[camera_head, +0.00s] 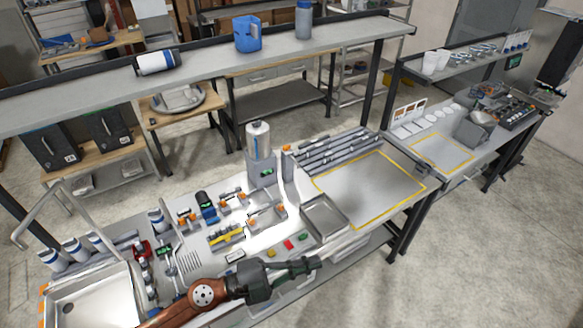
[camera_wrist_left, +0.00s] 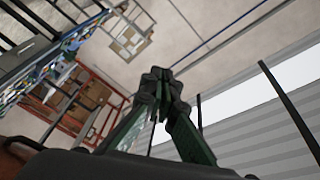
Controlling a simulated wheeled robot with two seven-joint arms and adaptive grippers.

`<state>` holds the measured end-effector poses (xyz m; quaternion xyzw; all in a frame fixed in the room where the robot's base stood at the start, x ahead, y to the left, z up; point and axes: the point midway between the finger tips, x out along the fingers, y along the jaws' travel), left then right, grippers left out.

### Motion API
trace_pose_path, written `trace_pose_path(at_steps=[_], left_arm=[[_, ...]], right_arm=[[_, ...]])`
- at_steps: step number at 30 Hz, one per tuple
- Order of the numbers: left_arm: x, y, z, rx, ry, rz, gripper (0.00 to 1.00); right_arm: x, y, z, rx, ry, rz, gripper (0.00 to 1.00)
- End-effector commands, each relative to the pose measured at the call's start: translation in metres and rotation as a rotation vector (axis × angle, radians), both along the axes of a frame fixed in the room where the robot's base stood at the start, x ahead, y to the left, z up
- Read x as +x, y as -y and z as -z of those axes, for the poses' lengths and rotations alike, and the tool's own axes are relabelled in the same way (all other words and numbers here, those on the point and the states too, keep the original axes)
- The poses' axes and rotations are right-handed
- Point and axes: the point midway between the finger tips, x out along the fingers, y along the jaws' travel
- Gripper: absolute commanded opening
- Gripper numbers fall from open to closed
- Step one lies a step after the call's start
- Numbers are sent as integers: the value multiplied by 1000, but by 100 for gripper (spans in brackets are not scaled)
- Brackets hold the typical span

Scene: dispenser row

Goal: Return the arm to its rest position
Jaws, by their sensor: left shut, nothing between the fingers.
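My left arm (camera_head: 205,294) comes in from the bottom left in the head view, brown with a dark green wrist. My left gripper (camera_head: 312,263) is shut and empty, over the front edge of the workbench and pointing right. In the left wrist view the gripper's fingertips (camera_wrist_left: 158,78) are together with nothing between them. That view looks away from the bench, toward a wall and racks. My right gripper is not in view.
A dispenser (camera_head: 260,155) rises further back. A sink (camera_head: 95,300) is at the left. The floor (camera_head: 480,260) at right is clear.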

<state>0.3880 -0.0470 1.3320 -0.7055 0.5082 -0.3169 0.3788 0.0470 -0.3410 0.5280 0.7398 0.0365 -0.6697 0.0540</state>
Motion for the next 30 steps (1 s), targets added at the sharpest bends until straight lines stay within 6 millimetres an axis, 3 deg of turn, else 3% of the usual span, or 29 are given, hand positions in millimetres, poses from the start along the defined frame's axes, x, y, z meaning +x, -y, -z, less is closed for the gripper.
trace_pose_path(at_steps=[1,3,6,10,14,17,21,25,30], left_arm=[[20,-16,-24,-116,-27,-108,0],[52,-49,-48,-249,-65,-271,0],[93,-109,-57,-387,-147,-513,0],[128,-194,-31,-485,-287,-816,0],[136,-271,24,-507,-460,-1087,0],[124,-320,77,-486,-613,-1267,0],[83,-372,156,-409,-849,-1474,0],[28,-398,221,-306,-1077,-1601,0],[-36,-408,274,-183,-1306,-1671,0]], right_arm=[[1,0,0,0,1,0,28],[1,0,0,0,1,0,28],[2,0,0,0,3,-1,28],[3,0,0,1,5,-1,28],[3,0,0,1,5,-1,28],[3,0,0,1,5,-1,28],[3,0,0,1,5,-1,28],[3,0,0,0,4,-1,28],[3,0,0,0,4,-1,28]])
